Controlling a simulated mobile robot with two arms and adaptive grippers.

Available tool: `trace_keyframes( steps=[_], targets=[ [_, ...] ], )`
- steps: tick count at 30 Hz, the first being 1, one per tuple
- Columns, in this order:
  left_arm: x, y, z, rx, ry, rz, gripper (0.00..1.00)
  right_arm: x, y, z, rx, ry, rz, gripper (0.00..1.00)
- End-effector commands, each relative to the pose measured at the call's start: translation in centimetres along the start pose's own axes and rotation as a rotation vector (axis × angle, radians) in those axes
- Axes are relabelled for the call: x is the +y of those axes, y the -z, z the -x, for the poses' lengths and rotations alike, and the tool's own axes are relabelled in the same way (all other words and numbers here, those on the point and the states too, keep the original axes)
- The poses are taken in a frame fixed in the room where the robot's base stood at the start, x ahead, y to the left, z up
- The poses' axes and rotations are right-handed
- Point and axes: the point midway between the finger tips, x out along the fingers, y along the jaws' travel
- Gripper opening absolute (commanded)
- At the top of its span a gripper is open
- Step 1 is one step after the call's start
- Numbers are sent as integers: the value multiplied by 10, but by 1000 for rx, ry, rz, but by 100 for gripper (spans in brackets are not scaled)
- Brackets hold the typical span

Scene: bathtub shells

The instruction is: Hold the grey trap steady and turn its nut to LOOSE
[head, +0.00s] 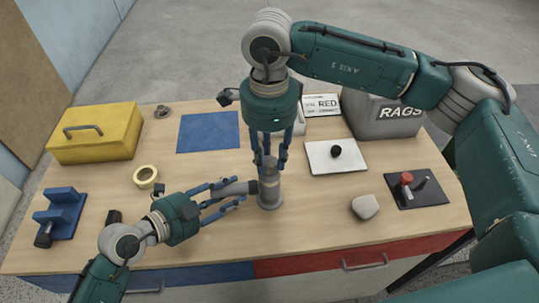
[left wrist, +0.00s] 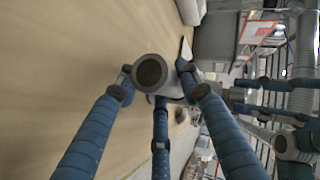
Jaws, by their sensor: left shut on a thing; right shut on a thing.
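The grey trap (head: 270,196) stands upright on the workbench, with a side pipe (head: 232,189) pointing left from it. My left gripper (head: 241,190) comes in level from the left and is shut on this side pipe. In the left wrist view the pipe's round open end (left wrist: 151,71) shows between the fingers of my left gripper (left wrist: 163,82). My right gripper (head: 270,160) points straight down and is shut on the nut (head: 268,167) at the trap's top. Its fingers hide much of the nut, and I cannot read any LOOSE mark.
Around the trap lie a roll of tape (head: 146,176), a blue mat (head: 208,132), a white board (head: 337,157) with a black piece, a pale stone-like block (head: 365,207) and a black plate (head: 419,188) with a red-topped part. A yellow toolbox (head: 95,135) and RAGS bin (head: 380,118) stand farther back.

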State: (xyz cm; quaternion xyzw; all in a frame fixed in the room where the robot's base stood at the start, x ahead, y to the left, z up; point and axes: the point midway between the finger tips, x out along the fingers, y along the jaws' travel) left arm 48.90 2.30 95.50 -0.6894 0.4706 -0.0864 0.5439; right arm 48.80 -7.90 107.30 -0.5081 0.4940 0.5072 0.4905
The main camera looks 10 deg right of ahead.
Motion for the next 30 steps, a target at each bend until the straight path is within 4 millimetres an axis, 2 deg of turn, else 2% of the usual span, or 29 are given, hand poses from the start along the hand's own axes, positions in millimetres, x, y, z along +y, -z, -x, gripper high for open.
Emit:
trace_keyframes(
  steps=[30],
  targets=[
    [1, -3, 1, -6, -2, 2, 4, 0, 2, 1, 3, 3, -968, 2]
  ],
)
